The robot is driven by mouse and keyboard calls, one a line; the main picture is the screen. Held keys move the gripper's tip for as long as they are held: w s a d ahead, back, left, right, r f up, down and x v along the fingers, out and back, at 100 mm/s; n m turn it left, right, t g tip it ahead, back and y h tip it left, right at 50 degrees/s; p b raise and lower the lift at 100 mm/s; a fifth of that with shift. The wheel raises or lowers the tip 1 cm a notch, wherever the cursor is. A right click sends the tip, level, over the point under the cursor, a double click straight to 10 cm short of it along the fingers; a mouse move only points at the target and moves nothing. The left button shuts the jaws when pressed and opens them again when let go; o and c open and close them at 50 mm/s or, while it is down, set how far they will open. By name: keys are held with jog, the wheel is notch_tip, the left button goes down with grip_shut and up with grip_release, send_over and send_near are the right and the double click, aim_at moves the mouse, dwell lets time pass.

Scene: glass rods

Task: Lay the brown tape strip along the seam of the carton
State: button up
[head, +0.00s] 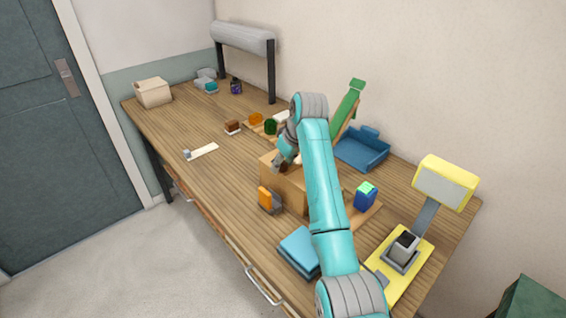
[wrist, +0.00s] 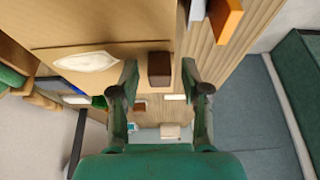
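The brown carton (head: 290,190) stands near the middle of the bench. Its top fills the upper left of the wrist view (wrist: 110,25), with a thin dark line (wrist: 90,46), perhaps the seam, running across it. My gripper (head: 283,164) is low over the carton's far end. In the wrist view my gripper (wrist: 160,75) is open, with one finger on each side of a short dark brown piece (wrist: 160,70) and visible gaps to both. This piece lies by the end of the dark line. I cannot tell whether it is the tape strip. My arm hides part of the carton.
An orange and grey object (head: 268,199) stands close to the carton's near side. Blue folded cloths (head: 299,250), a blue tray (head: 362,148) and a yellow-based device (head: 403,255) are around. The left part of the bench by a white strip (head: 204,152) is mostly clear.

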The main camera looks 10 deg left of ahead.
jog(key=shift+r, duration=0.1)
jog(key=v, duration=0.7)
jog(key=shift+r, duration=0.2)
